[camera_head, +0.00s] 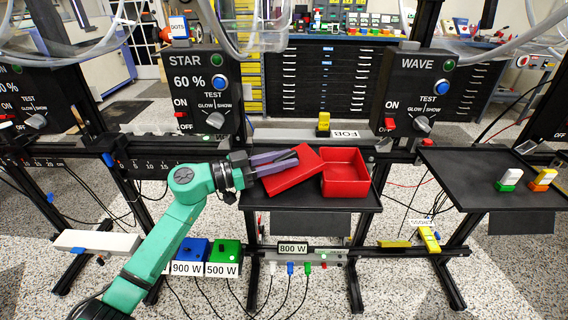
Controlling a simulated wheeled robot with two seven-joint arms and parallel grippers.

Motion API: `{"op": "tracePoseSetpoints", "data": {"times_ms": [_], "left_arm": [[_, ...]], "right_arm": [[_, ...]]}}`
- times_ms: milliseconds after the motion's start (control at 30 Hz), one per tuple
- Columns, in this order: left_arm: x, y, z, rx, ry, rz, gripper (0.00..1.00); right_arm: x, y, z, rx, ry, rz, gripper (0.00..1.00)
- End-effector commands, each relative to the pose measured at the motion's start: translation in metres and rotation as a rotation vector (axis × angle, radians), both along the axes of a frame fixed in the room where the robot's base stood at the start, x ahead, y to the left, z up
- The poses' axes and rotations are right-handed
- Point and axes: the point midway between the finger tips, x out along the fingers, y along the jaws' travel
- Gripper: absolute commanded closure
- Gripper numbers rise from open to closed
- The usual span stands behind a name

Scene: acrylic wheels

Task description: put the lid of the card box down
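The card box (345,187) is a red open-topped box standing on the black shelf in the middle, and its inside shows. Its red lid (293,178) is at the left of the box, turned at an angle, with its right corner close to the box's left rim. Whether the lid touches the box or the shelf, I cannot tell. My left gripper (297,158) reaches in from the left with its grey-purple fingers at the lid's upper left edge and appears shut on it. The fingers cover part of that edge. My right gripper is not in view.
The black shelf (311,204) has a bare strip in front of the box and lid. A yellow block (323,121) stands behind the box. Control panels STAR (201,92) and WAVE (418,92) rise behind on both sides. Another black shelf (470,180) at right holds small coloured blocks.

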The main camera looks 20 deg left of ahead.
Motion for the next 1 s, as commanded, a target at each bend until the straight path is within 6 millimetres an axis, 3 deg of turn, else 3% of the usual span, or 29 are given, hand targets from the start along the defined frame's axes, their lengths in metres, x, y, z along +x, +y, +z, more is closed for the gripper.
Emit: {"op": "tracePoseSetpoints", "data": {"times_ms": [33, 467, 1000], "left_arm": [[-0.002, -0.005, -0.018, 0.024, 0.026, -0.015, 0.51], [-0.009, 0.005, -0.02, 0.027, 0.029, -0.013, 0.51], [-0.071, 0.089, -0.012, 0.018, 0.018, -0.01, 0.51]], "right_arm": [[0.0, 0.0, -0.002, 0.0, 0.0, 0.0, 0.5], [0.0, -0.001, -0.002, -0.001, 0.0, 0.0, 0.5], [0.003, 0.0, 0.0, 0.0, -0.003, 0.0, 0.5]]}}
